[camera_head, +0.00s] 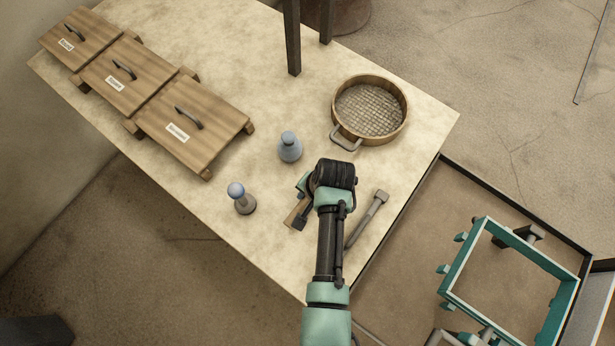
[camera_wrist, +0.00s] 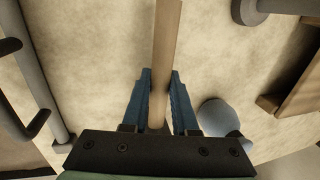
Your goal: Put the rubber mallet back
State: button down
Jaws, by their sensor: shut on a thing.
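My gripper (camera_wrist: 160,85) is shut on a straight wooden handle (camera_wrist: 167,40), one blue finger on each side. I take this handle to be the rubber mallet's; its head cannot be made out in either view. In the head view my gripper (camera_head: 302,205) is low over the front part of the table, and a short piece of the wooden handle (camera_head: 293,217) shows beside it. My wrist hides the rest. I cannot tell whether the handle touches the table.
The pale table (camera_head: 235,80) holds a grey metal tool (camera_head: 367,220) right of my arm, a blue-grey bottle-like object (camera_head: 289,148), a blue-topped object (camera_head: 240,198), a round wooden sieve (camera_head: 370,108) and three lidded wooden boxes (camera_head: 190,125). A teal frame (camera_head: 510,285) stands beyond the right edge.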

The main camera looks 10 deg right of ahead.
jog(key=shift+f, duration=0.1)
jog(key=c, duration=0.7)
grip_release()
